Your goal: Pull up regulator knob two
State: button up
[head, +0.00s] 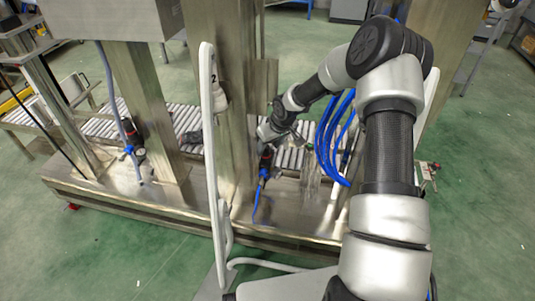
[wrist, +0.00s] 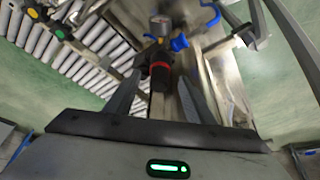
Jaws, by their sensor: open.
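A regulator with a black knob (wrist: 160,79) and a red ring shows in the wrist view, with a round gauge above it and blue fittings beside it. My gripper (wrist: 161,70) is open, with one finger on each side of the knob. I cannot tell whether either finger touches it. In the head view this regulator (head: 265,162) stands by the middle steel post, and my gripper (head: 268,138) reaches down to it. My wrist partly hides the knob there. No number shows on the regulator itself.
A second regulator (head: 132,140) stands at the left post. A white upright frame (head: 209,120) marked 2 stands in front of the middle post. A roller conveyor (head: 187,118) runs behind. Blue hoses (head: 334,135) hang beside my arm. The steel base plate (head: 165,200) lies below.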

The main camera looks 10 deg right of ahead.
aim_at(268, 149)
jog(key=shift+b+x, duration=0.3)
jog(key=shift+x, duration=1.2)
jog(key=shift+c, duration=0.3)
